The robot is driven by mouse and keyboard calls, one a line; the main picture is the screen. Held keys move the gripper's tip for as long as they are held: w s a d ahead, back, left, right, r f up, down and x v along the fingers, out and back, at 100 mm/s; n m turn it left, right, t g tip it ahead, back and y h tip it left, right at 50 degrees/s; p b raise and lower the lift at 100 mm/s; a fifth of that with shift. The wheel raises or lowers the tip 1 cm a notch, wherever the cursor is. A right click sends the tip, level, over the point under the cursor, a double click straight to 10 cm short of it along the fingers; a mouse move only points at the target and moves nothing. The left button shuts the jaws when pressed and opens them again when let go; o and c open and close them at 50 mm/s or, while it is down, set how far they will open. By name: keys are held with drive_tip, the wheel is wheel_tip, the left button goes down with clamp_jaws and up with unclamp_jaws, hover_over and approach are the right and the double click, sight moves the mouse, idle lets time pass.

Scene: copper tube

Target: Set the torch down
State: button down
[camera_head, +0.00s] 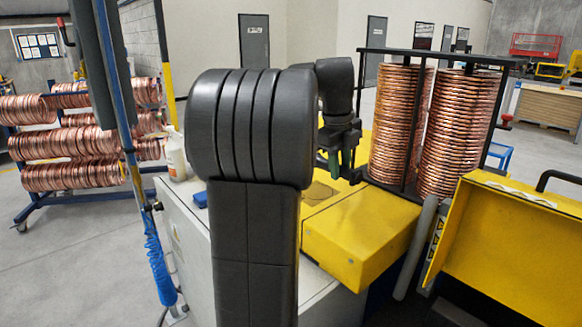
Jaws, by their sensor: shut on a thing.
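My gripper (338,160) is at the middle of the head view, partly behind my own black arm. It points down over the yellow top of the machine (360,237). It is shut on what appears to be the torch (347,157), of which only a small dark green part shows between the fingers. The rest of the torch is hidden by my gripper and arm. I cannot tell whether the torch touches the surface below.
Tall copper coils (458,135) stand in a black frame right of my gripper. A raised yellow cover (505,240) is at the right. A white bottle (175,155) and a blue item (200,199) sit at the left. A coil rack (70,150) stands farther left.

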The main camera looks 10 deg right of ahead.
sight(338, 213)
wheel_tip(338, 213, down, 10)
drive_tip(key=shift+r+p, duration=0.1)
drive_tip(key=shift+p, duration=0.4)
drive_tip(key=shift+f, duration=0.2)
drive_tip(key=c, duration=1.2)
unclamp_jaws()
drive_tip(key=shift+o, duration=0.2)
drive_tip(key=shift+r, duration=0.15)
wheel_tip(338, 213, up, 12)
drive_tip(key=s+a, duration=0.1)
drive_tip(key=shift+a+b, duration=0.3)
drive_tip(key=shift+b, duration=0.15)
